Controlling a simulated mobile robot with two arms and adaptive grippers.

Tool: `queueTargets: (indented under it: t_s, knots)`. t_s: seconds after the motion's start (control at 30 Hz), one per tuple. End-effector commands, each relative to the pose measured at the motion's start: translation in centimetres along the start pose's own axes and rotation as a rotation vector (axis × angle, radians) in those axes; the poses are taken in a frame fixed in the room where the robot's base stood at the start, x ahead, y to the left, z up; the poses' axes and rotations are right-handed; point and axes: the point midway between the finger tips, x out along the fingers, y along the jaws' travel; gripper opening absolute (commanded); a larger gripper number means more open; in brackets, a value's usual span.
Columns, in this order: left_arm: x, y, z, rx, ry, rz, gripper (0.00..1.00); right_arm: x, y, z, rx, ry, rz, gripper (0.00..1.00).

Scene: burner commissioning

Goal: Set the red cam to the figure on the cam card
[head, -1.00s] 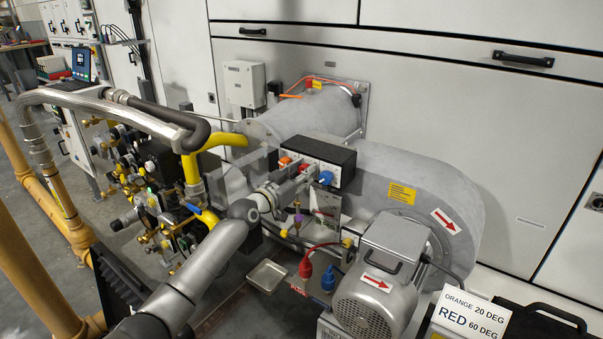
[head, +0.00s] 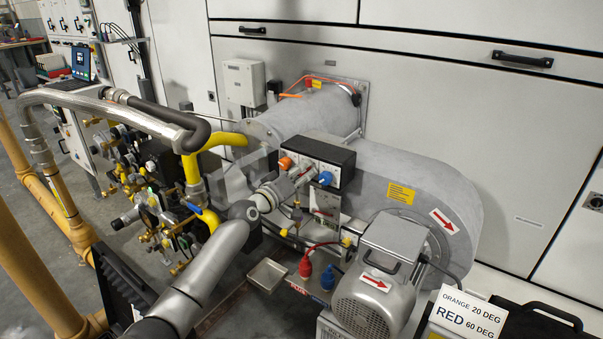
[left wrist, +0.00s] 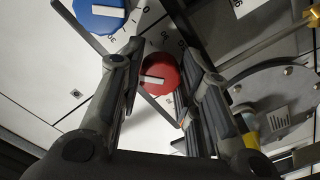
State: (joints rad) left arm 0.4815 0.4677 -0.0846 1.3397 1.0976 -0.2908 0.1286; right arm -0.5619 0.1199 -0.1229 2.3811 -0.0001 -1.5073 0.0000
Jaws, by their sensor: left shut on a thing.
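The cam card (head: 467,316) at lower right reads "ORANGE 20 DEG" and "RED 60 DEG". My left gripper (head: 297,180) is at the front of the black cam box (head: 344,157), between the orange cam (head: 286,162) and the blue cam (head: 325,178). In the left wrist view the red cam (left wrist: 160,78) sits between my left fingers, which are shut on it. It has a white pointer bar, pointing left in that view. Some scale figures show beside it, but I cannot read its setting. In the head view my fingers mostly hide it. My right gripper is not in view.
The grey blower housing (head: 420,178) and motor (head: 375,305) stand to the right of the gripper. Yellow pipes and brass valves (head: 150,210) crowd the left. A small metal tray (head: 267,275) lies below. The blue cam is close beside my fingers.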

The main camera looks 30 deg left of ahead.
Motion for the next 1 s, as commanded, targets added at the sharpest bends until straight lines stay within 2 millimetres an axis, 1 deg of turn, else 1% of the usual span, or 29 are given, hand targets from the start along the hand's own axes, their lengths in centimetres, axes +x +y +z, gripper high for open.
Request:
queueTargets:
  t_s: [0.13, 0.33, 0.63, 0.67, 0.7, 1.0]
  knots:
    - [-0.01, -0.04, 0.06, -0.033, -0.001, -0.001, 0.07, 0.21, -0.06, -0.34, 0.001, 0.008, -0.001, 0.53]
    - [-0.01, -0.06, 0.06, -0.048, -0.001, -0.001, 0.07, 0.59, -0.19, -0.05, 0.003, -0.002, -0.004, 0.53]
    - [-0.02, -0.07, 0.06, -0.047, -0.001, -0.001, 0.07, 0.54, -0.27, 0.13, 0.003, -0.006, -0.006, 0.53]
    - [-0.02, -0.08, 0.07, -0.047, -0.001, -0.001, 0.35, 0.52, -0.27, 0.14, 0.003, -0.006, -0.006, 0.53]
    - [-0.02, -0.08, 0.06, -0.047, -0.001, -0.001, 0.4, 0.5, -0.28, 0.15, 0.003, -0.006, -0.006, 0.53]
    - [-0.03, -0.04, 0.02, -0.046, 0.0, -0.001, 0.4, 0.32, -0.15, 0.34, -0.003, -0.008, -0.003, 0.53]
